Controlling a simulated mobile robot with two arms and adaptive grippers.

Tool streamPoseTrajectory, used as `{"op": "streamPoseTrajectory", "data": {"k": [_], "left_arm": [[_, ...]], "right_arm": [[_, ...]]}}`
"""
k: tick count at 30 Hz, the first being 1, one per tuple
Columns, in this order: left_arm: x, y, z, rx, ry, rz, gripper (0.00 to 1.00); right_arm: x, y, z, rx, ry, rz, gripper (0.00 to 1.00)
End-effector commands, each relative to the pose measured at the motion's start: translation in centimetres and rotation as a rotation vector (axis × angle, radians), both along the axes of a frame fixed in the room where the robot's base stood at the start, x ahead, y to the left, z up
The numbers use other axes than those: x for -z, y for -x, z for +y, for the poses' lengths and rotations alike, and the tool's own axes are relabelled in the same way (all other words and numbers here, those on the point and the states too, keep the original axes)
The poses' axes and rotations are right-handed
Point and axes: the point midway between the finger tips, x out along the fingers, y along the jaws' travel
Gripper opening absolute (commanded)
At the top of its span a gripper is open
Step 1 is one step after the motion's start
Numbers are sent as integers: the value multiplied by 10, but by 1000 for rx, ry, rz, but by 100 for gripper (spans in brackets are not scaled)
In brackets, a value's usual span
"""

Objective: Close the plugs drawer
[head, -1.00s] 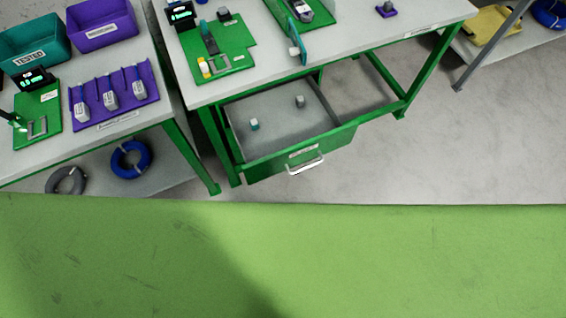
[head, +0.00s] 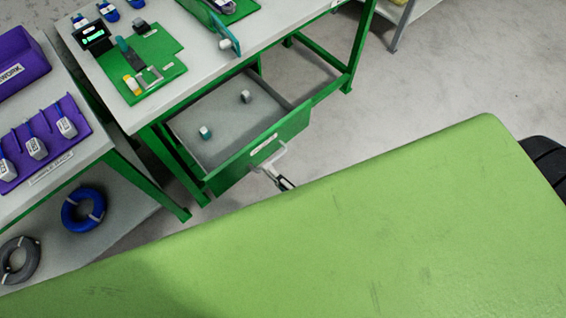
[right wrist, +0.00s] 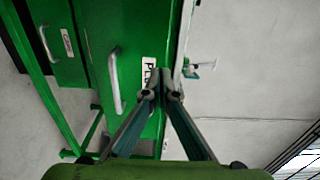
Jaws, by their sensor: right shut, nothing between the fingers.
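The plugs drawer (head: 262,150) is a green drawer under the middle workbench. It stands pulled out, and a small grey plug (head: 245,97) and a teal-and-grey plug (head: 205,132) lie inside. In the right wrist view its green front (right wrist: 129,35) shows a label starting "PLU" and a pale bar handle (right wrist: 115,80). My right gripper (head: 281,182) is partly hidden behind my green body, just in front of the drawer. In the right wrist view its closed, empty fingertips (right wrist: 160,93) overlap the front beside the label; contact cannot be told. My left gripper is out of view.
A second bench with a purple plug rack (head: 45,145) stands at the left, with a blue cable coil (head: 83,209) and a grey coil (head: 19,260) on its lower shelf. Another labelled green drawer front (right wrist: 62,62) shows at left in the wrist view.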

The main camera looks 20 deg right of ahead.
Motion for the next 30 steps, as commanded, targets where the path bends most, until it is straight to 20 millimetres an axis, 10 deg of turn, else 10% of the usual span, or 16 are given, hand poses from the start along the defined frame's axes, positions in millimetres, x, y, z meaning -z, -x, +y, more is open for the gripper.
{"op": "streamPoseTrajectory", "data": {"k": [9,30], "left_arm": [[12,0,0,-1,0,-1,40],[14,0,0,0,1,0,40]], "right_arm": [[1,-46,17,1,1,0,0],[1,-57,20,0,1,1,0]]}}
